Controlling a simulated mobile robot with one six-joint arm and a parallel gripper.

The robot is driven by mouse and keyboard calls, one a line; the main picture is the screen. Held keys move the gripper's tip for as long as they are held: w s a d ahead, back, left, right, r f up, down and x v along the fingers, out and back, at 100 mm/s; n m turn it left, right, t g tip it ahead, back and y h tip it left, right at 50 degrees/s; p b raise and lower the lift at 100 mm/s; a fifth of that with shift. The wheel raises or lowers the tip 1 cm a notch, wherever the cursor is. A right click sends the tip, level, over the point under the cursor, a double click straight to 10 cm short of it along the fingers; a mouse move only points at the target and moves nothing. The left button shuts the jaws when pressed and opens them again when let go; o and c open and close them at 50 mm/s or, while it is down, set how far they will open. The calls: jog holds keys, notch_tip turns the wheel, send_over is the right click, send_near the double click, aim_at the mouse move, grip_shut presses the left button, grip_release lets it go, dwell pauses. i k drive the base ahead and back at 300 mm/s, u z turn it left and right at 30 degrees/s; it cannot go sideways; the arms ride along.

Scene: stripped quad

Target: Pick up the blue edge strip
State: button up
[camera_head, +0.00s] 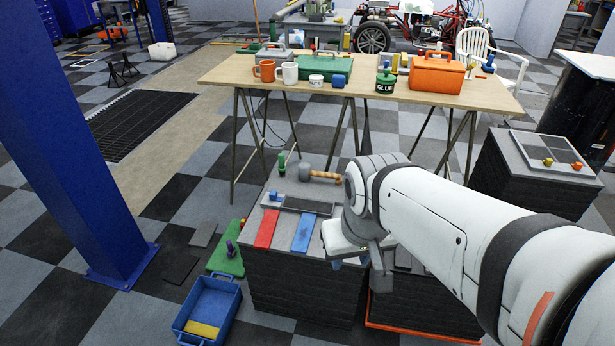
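The blue edge strip (304,232) lies flat on top of the dark stacked platform (300,290). A red strip (266,229) lies to its left, roughly parallel to it. My gripper (362,262) is just right of the blue strip, at the front right of the platform top. In this view it is apart from the strip. The wrist hides much of the gripper, and I cannot tell whether its fingers are open or shut.
A hammer (319,174), a green-handled tool (282,164) and a dark tray (308,206) are behind the strips. A blue bin (209,308) is on the floor at front left. A blue pillar (75,130) stands left. A wooden table (228,72) is behind.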

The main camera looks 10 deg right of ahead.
aim_at(300, 245)
jog(key=u, duration=0.05)
jog(key=i, duration=1)
jog(key=z, duration=0.1)
